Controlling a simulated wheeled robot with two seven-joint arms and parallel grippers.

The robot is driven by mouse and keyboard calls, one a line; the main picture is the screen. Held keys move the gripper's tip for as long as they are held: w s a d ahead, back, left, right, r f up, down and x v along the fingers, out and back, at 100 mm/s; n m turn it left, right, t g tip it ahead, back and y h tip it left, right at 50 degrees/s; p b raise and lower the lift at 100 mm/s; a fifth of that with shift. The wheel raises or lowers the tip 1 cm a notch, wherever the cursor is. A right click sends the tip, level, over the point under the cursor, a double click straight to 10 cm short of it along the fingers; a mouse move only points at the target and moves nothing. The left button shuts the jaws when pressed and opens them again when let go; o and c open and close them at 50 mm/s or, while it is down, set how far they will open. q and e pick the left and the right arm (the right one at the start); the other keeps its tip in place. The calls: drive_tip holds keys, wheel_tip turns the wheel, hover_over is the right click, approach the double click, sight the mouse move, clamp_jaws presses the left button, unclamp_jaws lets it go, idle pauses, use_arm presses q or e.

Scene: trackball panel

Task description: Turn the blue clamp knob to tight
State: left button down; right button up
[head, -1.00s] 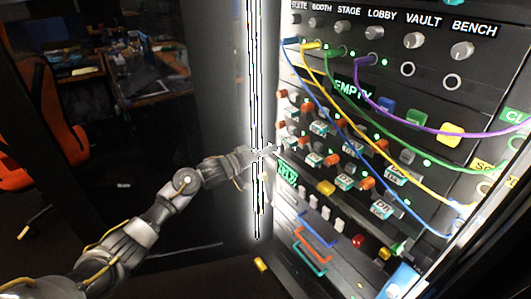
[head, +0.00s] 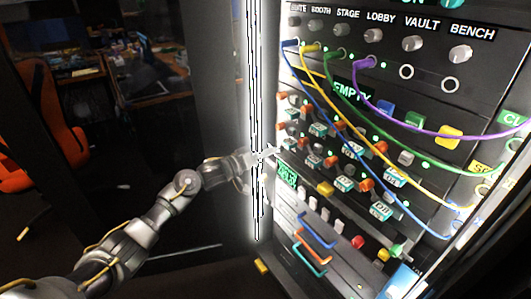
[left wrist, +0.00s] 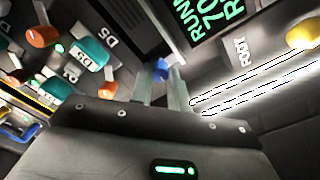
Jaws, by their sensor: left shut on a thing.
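The small blue clamp knob (left wrist: 161,71) shows in the left wrist view between my left fingertips. My left gripper (head: 268,153) reaches in from the left to the near left edge of the panel (head: 330,272) in the head view. It also shows in the left wrist view (left wrist: 163,82), where its two fingers are shut on the blue knob. In the head view the knob cannot be made out behind the gripper and the bright edge strip. No tight mark can be read. My right gripper is not in view.
Orange and teal switches (head: 318,129) sit close to my left gripper. Blue, yellow, green and purple cables (head: 440,134) hang across the panel. A bright strip (head: 257,90) runs along the panel's edge. An orange chair (head: 65,148) stands far left.

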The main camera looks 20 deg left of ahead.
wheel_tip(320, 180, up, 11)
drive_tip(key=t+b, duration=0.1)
drive_tip(key=b, duration=0.5)
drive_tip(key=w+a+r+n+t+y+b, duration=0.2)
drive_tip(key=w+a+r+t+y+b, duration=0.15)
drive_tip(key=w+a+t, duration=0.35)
use_arm(q)
drive_tip(key=shift+m+b, duration=1.1)
drive_tip(key=shift+m, duration=16.5)
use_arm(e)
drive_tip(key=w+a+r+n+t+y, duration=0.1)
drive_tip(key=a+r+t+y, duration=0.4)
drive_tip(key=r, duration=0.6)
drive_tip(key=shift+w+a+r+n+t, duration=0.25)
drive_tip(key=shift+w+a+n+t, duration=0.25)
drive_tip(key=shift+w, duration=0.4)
